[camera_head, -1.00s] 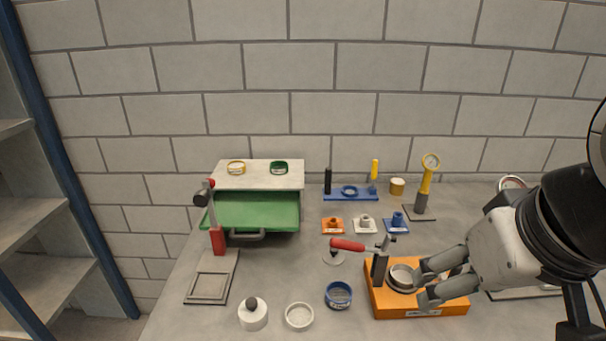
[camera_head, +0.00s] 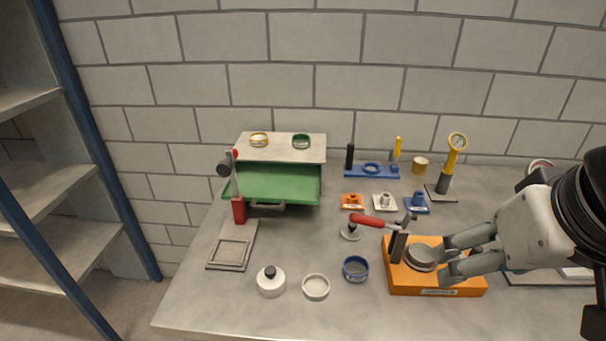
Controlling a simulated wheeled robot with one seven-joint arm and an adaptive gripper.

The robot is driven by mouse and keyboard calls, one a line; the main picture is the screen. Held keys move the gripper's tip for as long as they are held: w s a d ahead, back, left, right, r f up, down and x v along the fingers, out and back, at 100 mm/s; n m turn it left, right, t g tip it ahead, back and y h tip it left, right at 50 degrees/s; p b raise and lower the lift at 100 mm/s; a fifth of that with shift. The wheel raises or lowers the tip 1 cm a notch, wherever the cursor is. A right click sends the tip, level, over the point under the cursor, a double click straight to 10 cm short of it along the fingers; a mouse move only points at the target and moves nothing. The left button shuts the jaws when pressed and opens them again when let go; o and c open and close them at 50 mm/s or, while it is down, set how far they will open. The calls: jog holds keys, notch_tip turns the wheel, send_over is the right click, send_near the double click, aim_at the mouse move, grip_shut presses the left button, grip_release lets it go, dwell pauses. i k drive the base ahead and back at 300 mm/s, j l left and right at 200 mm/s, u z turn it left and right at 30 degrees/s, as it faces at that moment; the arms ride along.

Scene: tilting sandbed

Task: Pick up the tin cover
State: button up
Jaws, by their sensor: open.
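I cannot tell for sure which piece is the tin cover. A round grey metal piece (camera_head: 421,258) sits on the orange block (camera_head: 438,291), beside an upright clamp with a red handle (camera_head: 374,222). My gripper (camera_head: 447,257) is open at the right of this round piece, with one finger farther back and one nearer the front. Whether the fingers touch it is unclear. A flat grey disc with a black knob (camera_head: 350,233) lies behind and left of the block. A white round piece with a black knob (camera_head: 271,284) stands at the front left.
A white ring (camera_head: 316,287) and a blue ring (camera_head: 355,269) stand left of the block.

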aim_at(271, 280)
jog(key=i+l+u, duration=0.1)
jog(key=u, duration=0.25)
jog(key=l+u, duration=0.2)
jog(key=u, duration=0.2)
jog(key=i+l+u, duration=0.1)
jog(key=l+u, duration=0.25)
jog(key=j, duration=0.1)
